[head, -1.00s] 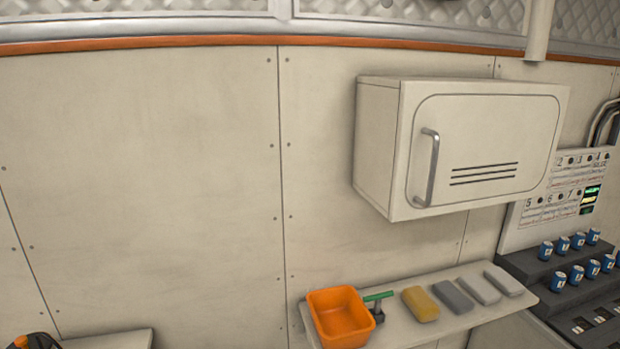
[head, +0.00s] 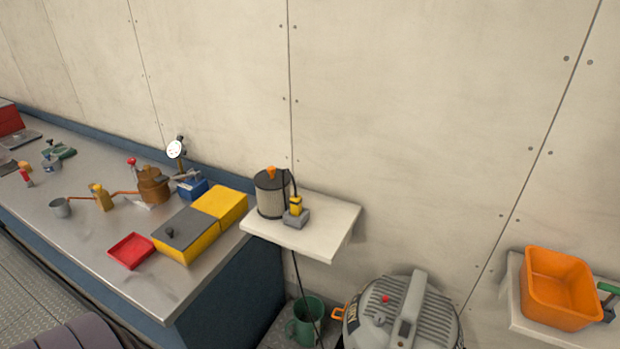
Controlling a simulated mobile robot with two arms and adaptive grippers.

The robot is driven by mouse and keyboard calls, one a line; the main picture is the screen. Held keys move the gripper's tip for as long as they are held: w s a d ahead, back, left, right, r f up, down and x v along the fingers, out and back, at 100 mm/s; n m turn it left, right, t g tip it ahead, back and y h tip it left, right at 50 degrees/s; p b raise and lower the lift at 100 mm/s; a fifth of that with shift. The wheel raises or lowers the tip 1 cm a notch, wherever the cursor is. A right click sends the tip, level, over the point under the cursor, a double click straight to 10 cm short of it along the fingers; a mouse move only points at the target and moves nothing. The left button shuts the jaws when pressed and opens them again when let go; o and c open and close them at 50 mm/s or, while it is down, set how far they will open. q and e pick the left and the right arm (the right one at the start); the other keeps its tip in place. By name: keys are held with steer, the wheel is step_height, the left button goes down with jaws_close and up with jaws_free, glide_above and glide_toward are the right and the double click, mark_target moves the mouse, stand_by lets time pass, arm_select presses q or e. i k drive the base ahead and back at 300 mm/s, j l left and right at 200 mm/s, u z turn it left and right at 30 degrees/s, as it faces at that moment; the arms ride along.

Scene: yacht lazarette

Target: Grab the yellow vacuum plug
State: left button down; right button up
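The yellow vacuum plug (head: 295,206) stands upright in a small grey block (head: 296,219) on a small white wall shelf (head: 320,237) in the head view. A dark cord rises from its top and loops over. A dark cable also hangs below the shelf. A grey cylindrical filter (head: 270,194) with an orange knob stands just left of the plug, close to it. Neither of my grippers shows in the head view.
A grey vacuum (head: 405,315) stands below the shelf, with a green mug (head: 304,322) to its left. A metal workbench (head: 95,240) at left holds a yellow box (head: 222,203), a red tray (head: 131,250) and several tools. An orange bin (head: 560,287) sits on another shelf at right.

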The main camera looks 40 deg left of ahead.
mark_target(296, 203)
steer(key=u, duration=1.25)
